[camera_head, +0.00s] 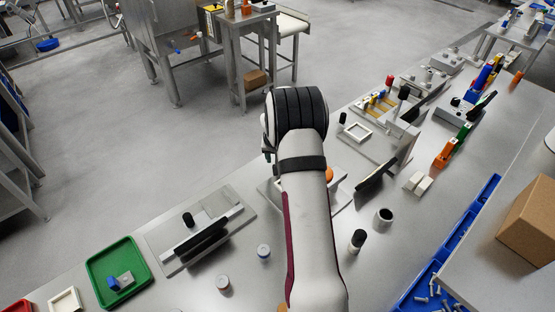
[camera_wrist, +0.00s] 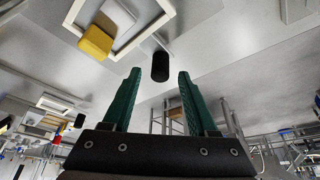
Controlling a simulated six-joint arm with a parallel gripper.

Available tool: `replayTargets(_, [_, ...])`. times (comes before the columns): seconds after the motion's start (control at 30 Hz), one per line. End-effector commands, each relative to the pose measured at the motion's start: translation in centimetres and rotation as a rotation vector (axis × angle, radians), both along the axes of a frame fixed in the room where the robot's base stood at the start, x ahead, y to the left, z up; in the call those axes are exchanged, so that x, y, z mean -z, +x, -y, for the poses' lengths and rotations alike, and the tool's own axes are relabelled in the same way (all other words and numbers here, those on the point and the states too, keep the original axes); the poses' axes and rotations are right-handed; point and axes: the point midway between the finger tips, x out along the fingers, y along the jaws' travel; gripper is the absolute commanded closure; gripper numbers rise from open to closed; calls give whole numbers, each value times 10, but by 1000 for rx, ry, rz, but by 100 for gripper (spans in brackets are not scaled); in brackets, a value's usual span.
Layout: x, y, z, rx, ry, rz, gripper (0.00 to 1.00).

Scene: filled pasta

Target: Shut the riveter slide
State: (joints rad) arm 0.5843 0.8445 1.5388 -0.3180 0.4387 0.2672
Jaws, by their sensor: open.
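I cannot tell for sure which fixture is the riveter slide. In the head view, a plate fixture with a dark bar and black knob (camera_head: 200,230) lies left of my arm. Another fixture with an upright plate (camera_head: 405,146) and black handles stands to the right. A further fixture is partly hidden under my arm, with an orange piece (camera_head: 329,174) beside it. In the wrist view my gripper (camera_wrist: 160,75) is open, its green fingers apart. A black cylindrical knob (camera_wrist: 160,64) appears beyond and between the fingertips; contact is not visible.
A green tray (camera_head: 96,289) with a blue-topped piece stands at the left. Loose cylinders, including a black-topped one (camera_head: 357,240), stand near my arm. Blue bins (camera_head: 469,223) and a cardboard box (camera_head: 530,222) are at the right. The wrist view shows a white frame (camera_wrist: 150,36) and yellow block (camera_wrist: 96,42).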

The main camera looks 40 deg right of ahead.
Motion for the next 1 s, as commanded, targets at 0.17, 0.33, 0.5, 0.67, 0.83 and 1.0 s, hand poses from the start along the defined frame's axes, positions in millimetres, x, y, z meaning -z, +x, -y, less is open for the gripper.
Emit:
replayTargets(0.17, [19,5,5,0,1,-1,41])
replayTargets(0.33, [22,6,6,0,0,0,41])
replayTargets(0.5, [21,6,6,0,0,0,48])
replayTargets(0.67, [21,6,6,0,1,-1,77])
replayTargets(0.83, [21,6,6,0,1,-1,100])
replayTargets(1.0, [21,6,6,0,1,-1,100])
